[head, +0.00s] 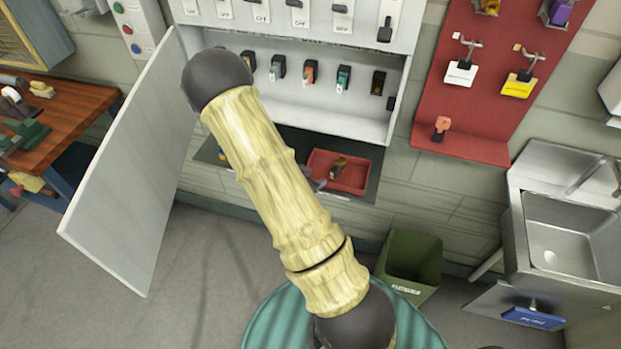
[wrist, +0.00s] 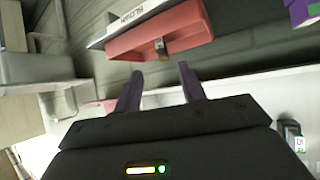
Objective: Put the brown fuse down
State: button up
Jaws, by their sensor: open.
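A small brown fuse (head: 338,166) with a dark part is in the red tray (head: 358,185) on the dark shelf below the open cabinet. In the wrist view the fuse (wrist: 161,46) shows at the red tray (wrist: 120,40), beyond my fingertips. My gripper (wrist: 158,82) is open, with its two purple fingers apart and nothing between them. In the head view my gripper (head: 316,184) is mostly hidden behind my arm, with a bit of purple showing at the left of the tray.
The cabinet (head: 300,120) holds several fuses in a row, with switches above. Its white door (head: 130,165) stands open at left. A red pegboard (head: 500,70) with tags, a green bin (head: 412,262) and a steel sink (head: 568,235) are at right. A workbench (head: 75,105) is at far left.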

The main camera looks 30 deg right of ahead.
jog(key=w+a+r+n+t+y, duration=0.1)
jog(key=a+r+n+y, duration=0.25)
jog(key=a, duration=0.35)
jog(key=a+r+n+t+y, duration=0.1)
jog(key=a+r+n+y, duration=0.2)
jog(key=a+r+y, duration=0.25)
jog(key=s+a+r+n+g, duration=0.1)
jog(key=s+a+r+n, duration=0.1)
jog(key=s+r+n, duration=0.1)
jog(key=s+a+r+n+g+y, duration=0.1)
jog(key=s+a+r+n, duration=0.2)
jog(key=s, duration=0.5)
jog(key=shift+s+a+r+n+g+y, duration=0.35)
jog(key=shift+r+n, duration=0.2)
jog(key=shift+n, duration=0.4)
jog(key=shift+w, duration=0.35)
